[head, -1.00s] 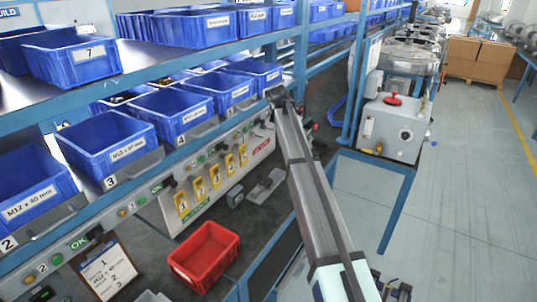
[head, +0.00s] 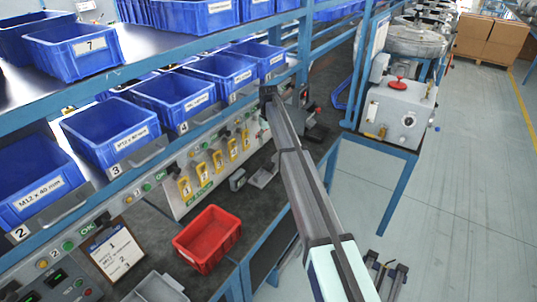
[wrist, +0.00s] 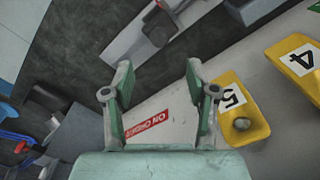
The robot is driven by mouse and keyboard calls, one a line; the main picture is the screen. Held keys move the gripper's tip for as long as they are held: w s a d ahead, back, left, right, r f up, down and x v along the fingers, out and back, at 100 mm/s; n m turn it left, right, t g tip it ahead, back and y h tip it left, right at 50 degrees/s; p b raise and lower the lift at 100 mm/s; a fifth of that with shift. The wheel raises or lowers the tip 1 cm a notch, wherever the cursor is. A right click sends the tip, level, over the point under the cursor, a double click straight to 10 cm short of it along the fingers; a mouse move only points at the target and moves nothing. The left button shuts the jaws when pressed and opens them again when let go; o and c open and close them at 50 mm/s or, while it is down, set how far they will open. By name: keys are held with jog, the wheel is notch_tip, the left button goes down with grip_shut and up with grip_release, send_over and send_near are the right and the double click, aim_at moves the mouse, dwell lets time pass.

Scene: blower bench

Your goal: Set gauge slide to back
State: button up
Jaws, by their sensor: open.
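A flat grey metal fixture (head: 263,175) lies on the dark bench, left of my arm in the head view. In the wrist view a light grey plate (wrist: 125,46) with a dark block (wrist: 158,27) on it lies at the top. It looks like the gauge slide, but I cannot tell its set position. My gripper (wrist: 160,75) is open and empty, below that plate in the picture and apart from it. Between the fingers a white panel with a red label (wrist: 147,125) shows. In the head view my arm hides the gripper.
Yellow number plates, with 5 (wrist: 233,98) and 4 (wrist: 299,60), are close right of my gripper. A small grey box (head: 237,180) stands beside the fixture. A red bin (head: 208,238) sits on the bench. Shelves of blue bins (head: 105,135) overhang the bench.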

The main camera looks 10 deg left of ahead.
aim_at(269, 158)
notch_tip(269, 158, down, 9)
jog(key=shift+r+p, duration=0.1)
jog(key=shift+p, duration=1.05)
grip_shut()
